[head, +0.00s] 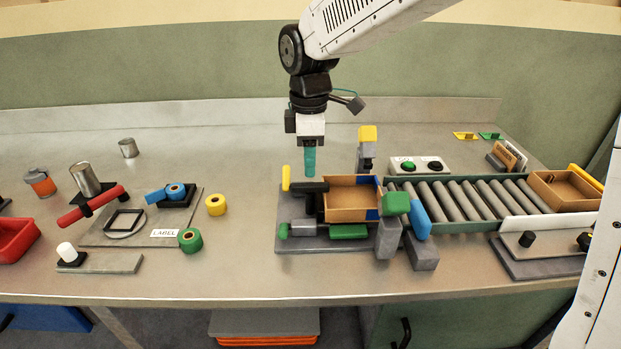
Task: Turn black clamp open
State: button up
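The black clamp (309,187) is a dark bar on a dark upright at the left side of an open brown box (353,205). The box sits on a grey fixture plate (286,245). The bar lies level, pointing left and right. My gripper (310,170) points straight down just above the clamp, with its teal fingertips close to the bar. I cannot tell whether they touch it. The fingers overlap as one teal strip, so their opening is hidden. A yellow upright piece (286,178) stands just left of the clamp.
Around the box are a yellow-topped post (367,143), a green block (348,232) and a green-ended block (396,204). A roller conveyor (470,205) runs off to the right. Tape rolls (216,204) lie left. The table between them and the fixture is clear.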

aim_at(310, 184)
jog(key=shift+f, duration=2.8)
grip_shut()
